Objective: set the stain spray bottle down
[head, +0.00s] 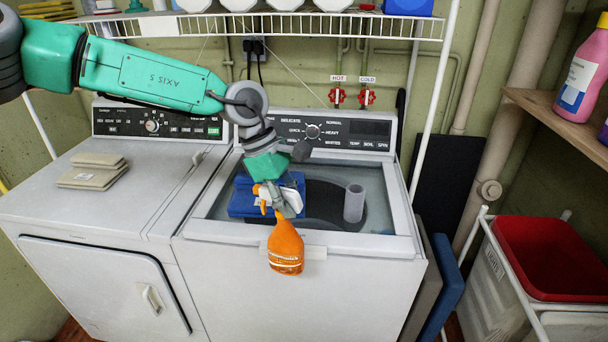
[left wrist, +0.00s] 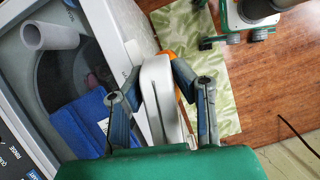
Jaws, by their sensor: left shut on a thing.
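The stain spray bottle (head: 286,250) is orange with a white and orange spray head. My left gripper (head: 279,202) is shut on its upper part and holds it in front of the top-loading washer's front edge, body hanging down and slightly tilted. In the left wrist view a white part of the bottle (left wrist: 158,92) sits between the fingers of the left gripper (left wrist: 163,76), with a little orange showing beyond it. Most of the bottle is hidden there. My right gripper is in neither view.
The washer (head: 225,258) is open, with a grey agitator post (head: 354,203) and a blue item (head: 243,203) at its opening. A dryer (head: 60,210) at left carries folded beige cloths (head: 92,172) and has free top space.

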